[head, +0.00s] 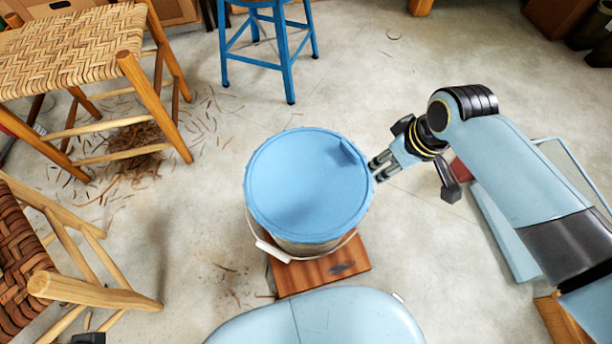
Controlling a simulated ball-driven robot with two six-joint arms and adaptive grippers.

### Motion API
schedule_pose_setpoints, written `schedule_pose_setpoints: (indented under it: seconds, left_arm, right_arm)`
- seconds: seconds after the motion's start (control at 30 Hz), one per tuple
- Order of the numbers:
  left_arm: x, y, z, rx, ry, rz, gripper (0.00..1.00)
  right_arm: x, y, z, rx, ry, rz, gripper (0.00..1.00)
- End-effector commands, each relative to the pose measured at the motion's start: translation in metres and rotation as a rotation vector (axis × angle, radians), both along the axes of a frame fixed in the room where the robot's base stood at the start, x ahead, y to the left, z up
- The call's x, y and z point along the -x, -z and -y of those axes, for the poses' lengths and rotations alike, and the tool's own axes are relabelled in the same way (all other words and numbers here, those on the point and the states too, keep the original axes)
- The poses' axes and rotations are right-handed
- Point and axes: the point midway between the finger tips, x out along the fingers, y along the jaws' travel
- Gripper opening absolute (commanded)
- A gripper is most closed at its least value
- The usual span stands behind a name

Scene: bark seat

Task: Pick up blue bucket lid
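The blue bucket lid (300,185) is round and lies flat on top of a bucket (308,246) in the middle of the head view. Whether a fingertip touches the rim is unclear. A small black part (88,338) at the bottom left edge may belong to my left arm; its fingers are not visible.
The bucket stands on a reddish wooden board (322,275), its wire handle hanging in front with a white grip (272,251). A blue stool (270,40) stands behind. Woven wooden seats (75,50) are on the left. The concrete floor behind the bucket's right side is clear.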

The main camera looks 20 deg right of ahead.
Motion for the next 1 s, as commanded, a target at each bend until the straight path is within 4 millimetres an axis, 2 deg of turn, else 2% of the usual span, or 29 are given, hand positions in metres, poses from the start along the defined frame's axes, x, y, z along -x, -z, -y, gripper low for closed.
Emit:
schedule_pose_setpoints:
  seconds: [0.03,0.1,0.27,0.53,0.6,0.87,1.0]
  left_arm:
    - [0.003,0.014,0.002,0.001,0.004,0.001,0.4]
    - [0.002,0.016,0.003,0.003,0.009,0.015,0.4]
    - [0.011,0.023,0.003,0.002,0.011,0.001,0.4]
    - [-0.008,-0.014,0.012,0.011,0.017,0.026,0.4]
    - [-0.014,-0.018,0.016,0.018,0.018,0.049,0.4]
    - [-0.028,-0.034,0.022,0.033,0.022,0.095,0.4]
    - [-0.039,-0.049,0.029,0.049,0.027,0.143,0.4]
  right_arm:
    - [-0.017,0.006,-0.003,-0.006,-0.007,0.036,0.38]
    - [-0.038,-0.003,-0.005,-0.011,-0.01,0.089,0.38]
    - [-0.053,-0.002,-0.005,-0.01,-0.009,0.114,0.38]
    - [-0.064,0.025,-0.008,-0.011,-0.008,0.115,0.38]
    - [-0.068,0.038,-0.01,-0.01,-0.008,0.113,0.38]
    - [-0.077,0.053,-0.012,-0.011,-0.008,0.116,0.38]
    - [-0.086,0.072,-0.014,-0.011,-0.008,0.113,0.38]
